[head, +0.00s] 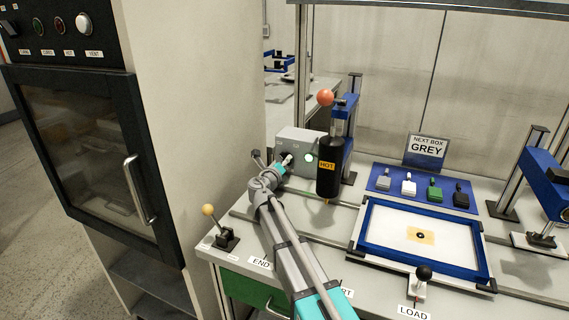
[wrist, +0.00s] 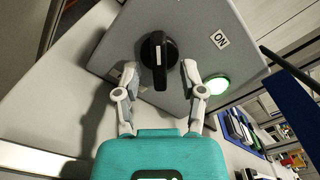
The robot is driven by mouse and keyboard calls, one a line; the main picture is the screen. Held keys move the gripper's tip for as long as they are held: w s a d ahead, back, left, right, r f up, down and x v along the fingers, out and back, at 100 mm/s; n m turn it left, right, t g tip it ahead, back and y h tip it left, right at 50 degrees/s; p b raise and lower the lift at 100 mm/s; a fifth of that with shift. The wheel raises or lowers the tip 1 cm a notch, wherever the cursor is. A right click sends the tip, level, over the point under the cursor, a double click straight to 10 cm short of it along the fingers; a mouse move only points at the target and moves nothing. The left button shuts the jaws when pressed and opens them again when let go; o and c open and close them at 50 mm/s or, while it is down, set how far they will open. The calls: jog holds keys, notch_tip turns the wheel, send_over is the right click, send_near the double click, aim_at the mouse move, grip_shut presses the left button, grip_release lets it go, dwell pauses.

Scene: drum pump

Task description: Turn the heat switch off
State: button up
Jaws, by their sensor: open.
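The heat switch is a black rotary knob (wrist: 158,62) with a white mark, on the face of a grey box (wrist: 112,40). An ON label (wrist: 220,39) is to the knob's upper right in the wrist view, and a green lamp (wrist: 213,86) glows at its lower right. My gripper (wrist: 159,72) is open, with one fingertip on each side of the knob's bar and gaps visible. In the head view, my gripper (head: 287,160) is at the grey box (head: 300,137) and hides most of the knob. Any OFF label is not visible.
A black cylinder labelled HOT (head: 328,170) stands close right of the box. A ball-topped lever (head: 220,232) is at the bench's left. A blue-framed tray (head: 365,240) and a blue mat with several small tools (head: 380,175) lie to the right. A tall oven cabinet (head: 90,150) stands left.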

jog(key=v, duration=1.2)
dwell(0.4)
jog(key=shift+r, duration=0.1)
